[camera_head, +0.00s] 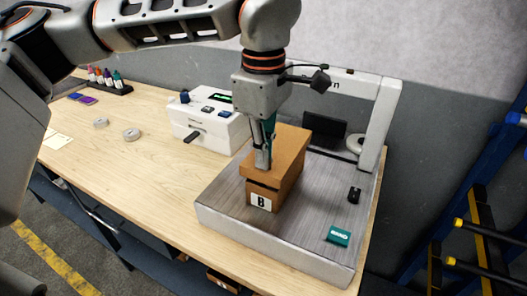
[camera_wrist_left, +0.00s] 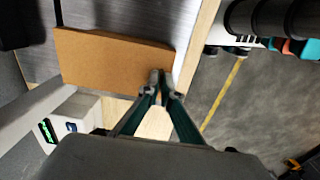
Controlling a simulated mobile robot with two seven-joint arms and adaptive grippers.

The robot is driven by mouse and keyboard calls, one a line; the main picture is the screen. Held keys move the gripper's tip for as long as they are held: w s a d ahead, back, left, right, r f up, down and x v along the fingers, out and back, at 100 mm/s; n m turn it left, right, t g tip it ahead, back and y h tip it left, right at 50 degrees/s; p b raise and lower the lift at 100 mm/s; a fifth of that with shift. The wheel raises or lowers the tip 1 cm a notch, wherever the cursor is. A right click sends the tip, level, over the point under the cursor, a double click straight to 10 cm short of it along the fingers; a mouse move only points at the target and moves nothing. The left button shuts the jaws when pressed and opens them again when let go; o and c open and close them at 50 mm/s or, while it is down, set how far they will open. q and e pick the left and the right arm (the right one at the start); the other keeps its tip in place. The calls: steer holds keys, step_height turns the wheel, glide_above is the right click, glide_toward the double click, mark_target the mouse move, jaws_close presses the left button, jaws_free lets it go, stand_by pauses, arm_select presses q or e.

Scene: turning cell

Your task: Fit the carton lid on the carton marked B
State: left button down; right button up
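The carton marked B (camera_head: 261,202) stands on the grey metal platform, its white B label facing the front. The brown carton lid (camera_head: 285,147) is over its top, with its left edge jutting out slightly past the carton. I cannot tell whether it is fully seated. My left gripper (camera_head: 263,162) points down at the lid's near left edge. In the left wrist view, the fingertips (camera_wrist_left: 160,82) are close together at the edge of the lid (camera_wrist_left: 105,62), seemingly pinching it. My right gripper is in neither view.
The platform (camera_head: 222,207) has an upright frame (camera_head: 379,125) at its back right. A white device (camera_head: 207,123) stands to the left. The bench's left front is mostly clear.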

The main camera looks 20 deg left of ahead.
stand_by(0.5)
arm_select(q)
steer(key=shift+f, duration=0.5)
steer(key=shift+f, duration=0.25)
stand_by(0.8)
stand_by(0.6)
steer(key=shift+f+b, duration=0.4)
steer(key=shift+f, duration=0.85)
stand_by(2.0)
steer(key=c, duration=1.7)
jaws_free()
